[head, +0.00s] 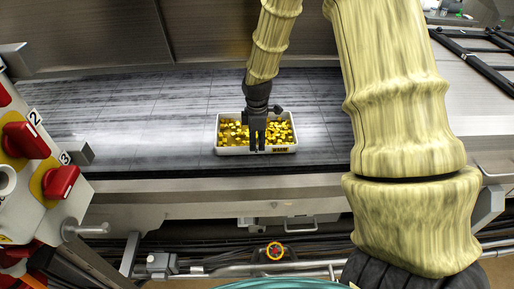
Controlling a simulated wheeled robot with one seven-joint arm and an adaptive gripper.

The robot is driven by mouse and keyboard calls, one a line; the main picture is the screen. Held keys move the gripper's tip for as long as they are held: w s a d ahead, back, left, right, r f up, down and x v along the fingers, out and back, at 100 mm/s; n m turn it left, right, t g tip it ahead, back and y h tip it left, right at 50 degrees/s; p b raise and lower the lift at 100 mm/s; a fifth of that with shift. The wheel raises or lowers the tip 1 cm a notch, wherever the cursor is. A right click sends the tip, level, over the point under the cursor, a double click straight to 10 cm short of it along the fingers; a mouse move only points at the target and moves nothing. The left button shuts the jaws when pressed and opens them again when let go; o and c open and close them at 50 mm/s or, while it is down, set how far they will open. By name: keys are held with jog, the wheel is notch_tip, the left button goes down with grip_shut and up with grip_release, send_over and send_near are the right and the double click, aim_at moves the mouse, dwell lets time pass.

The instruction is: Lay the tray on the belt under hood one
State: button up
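The tray (225,151) is white, shallow and filled with small gold-coloured pieces. It sits level at the belt (150,125), near its front edge, below the metal hood (100,35). I cannot tell whether the tray's underside touches the belt. My gripper (257,148) points down over the middle of the tray, with its dark fingers close together at the tray's front side. The fingers hide part of the contents and the front wall. Whether they grip the wall does not show clearly.
A control panel (22,170) with red switches and number labels stands at the left. A metal rail (210,185) runs along the belt's front. Pipes and a red-yellow button (276,251) lie below. A black frame (480,50) is at the upper right. The belt is clear left of the tray.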

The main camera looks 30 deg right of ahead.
notch_tip(320, 180, up, 8)
jog(key=b, duration=0.2)
jog(key=shift+r+b, duration=0.15)
jog(key=shift+b, duration=0.25)
jog(key=shift+s, duration=0.1)
dwell(0.4)
